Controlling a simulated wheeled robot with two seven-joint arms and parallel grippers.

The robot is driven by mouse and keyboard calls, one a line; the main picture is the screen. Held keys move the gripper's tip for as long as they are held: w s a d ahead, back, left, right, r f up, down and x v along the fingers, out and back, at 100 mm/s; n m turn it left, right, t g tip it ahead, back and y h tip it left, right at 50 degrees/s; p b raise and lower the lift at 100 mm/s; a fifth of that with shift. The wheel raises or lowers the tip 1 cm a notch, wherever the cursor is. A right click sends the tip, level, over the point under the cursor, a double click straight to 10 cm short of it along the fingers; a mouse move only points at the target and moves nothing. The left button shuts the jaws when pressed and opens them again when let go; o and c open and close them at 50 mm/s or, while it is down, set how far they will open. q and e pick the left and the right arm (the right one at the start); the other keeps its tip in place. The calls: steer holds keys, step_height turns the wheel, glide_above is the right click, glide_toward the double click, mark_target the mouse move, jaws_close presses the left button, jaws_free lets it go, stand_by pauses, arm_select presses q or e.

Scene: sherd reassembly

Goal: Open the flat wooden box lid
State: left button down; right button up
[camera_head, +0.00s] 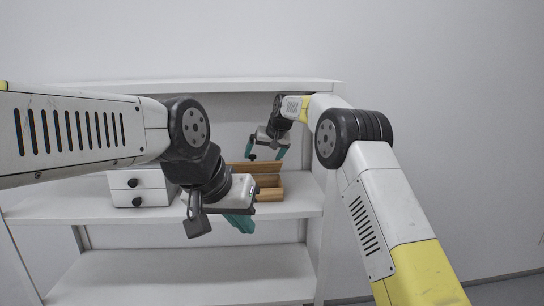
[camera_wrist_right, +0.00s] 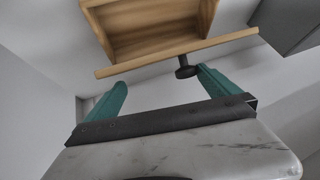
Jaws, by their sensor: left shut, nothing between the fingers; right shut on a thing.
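The flat wooden box (camera_head: 268,194) stands on the white shelf. Its wooden lid (camera_head: 265,167) is tilted up from it, and the open inside (camera_wrist_right: 155,40) shows in the right wrist view. A black knob (camera_wrist_right: 185,70) sticks out from the lid (camera_wrist_right: 150,62). My right gripper (camera_head: 266,152) is at the raised lid, shut on the knob; its fingers (camera_wrist_right: 160,90) look well apart, with the knob close to one of them. My left gripper (camera_head: 240,223) is shut and empty, in front of the box, and its arm hides the box's left part.
A small white drawer unit (camera_head: 139,188) with dark knobs stands left of the box on the shelf (camera_head: 60,205). A shelf board (camera_head: 180,86) runs above and side panels close the unit. The lower shelf (camera_head: 180,275) is empty.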

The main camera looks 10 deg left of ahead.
steer(key=shift+w+d+r, duration=0.1)
steer(key=shift+w+d, duration=0.15)
steer(key=shift+d, duration=0.25)
steer(key=shift+w+d+r, duration=0.1)
steer(key=shift+w+d, duration=0.15)
steer(key=shift+d, duration=0.25)
steer(key=shift+s+a, duration=0.3)
steer(key=shift+a, duration=0.3)
steer(key=shift+c, duration=1.2)
steer(key=shift+s+r, duration=0.15)
steer(key=shift+c, duration=0.8)
steer(key=s+d+r, duration=0.3)
steer(key=s+r, duration=0.2)
steer(key=s, duration=0.1)
steer(key=shift+d, duration=0.3)
